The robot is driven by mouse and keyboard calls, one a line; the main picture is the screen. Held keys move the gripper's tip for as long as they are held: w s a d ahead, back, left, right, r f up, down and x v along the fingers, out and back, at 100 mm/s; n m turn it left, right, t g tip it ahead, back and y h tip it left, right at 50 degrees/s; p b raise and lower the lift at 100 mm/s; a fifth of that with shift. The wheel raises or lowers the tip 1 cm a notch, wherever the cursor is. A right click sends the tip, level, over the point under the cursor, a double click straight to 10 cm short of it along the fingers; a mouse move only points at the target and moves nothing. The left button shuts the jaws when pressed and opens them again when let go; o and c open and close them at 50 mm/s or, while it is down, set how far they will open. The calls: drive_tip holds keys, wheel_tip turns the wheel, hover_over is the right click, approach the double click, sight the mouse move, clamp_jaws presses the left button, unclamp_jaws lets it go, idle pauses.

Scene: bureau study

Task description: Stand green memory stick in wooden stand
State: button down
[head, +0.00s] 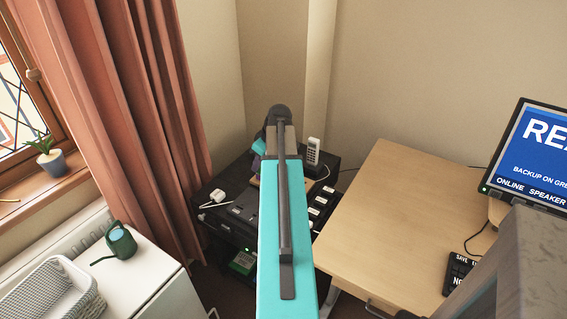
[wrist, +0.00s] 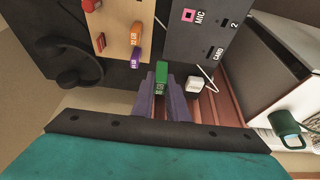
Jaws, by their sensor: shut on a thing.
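The green memory stick (wrist: 161,78) is held between the fingertips of my gripper (wrist: 161,88) in the wrist view. The wooden stand (wrist: 117,38) is just beyond and to the left of it. The stand carries a red stick (wrist: 90,6), an orange stick (wrist: 136,33) and a purple stick (wrist: 135,58). The green stick is close to the stand's edge in the picture; I cannot tell whether they touch. In the head view my own arm hides the green stick and most of the stand.
A dark panel (wrist: 197,50) marked MIC and CARD lies right of the stand. A white plug (wrist: 195,85) with a cable is near my gripper.

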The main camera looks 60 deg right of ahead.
drive_tip(key=s+d+f, duration=0.1)
drive_tip(key=s+d, duration=0.4)
drive_tip(key=s, duration=0.2)
drive_tip(key=shift+s+d+f+p, duration=0.15)
drive_tip(key=shift+d+f+p, duration=0.05)
drive_tip(key=shift+d+p, duration=0.15)
drive_tip(key=shift+f+b, duration=1.6)
drive_tip(key=shift+f, duration=1.3)
drive_tip(key=shift+f+b, duration=0.7)
drive_tip(key=shift+f, duration=0.55)
idle(1.7)
drive_tip(key=c, duration=1.7)
unclamp_jaws()
drive_tip(key=shift+o, duration=0.2)
drive_tip(key=shift+s+r, duration=0.1)
drive_tip(key=shift+r, duration=0.05)
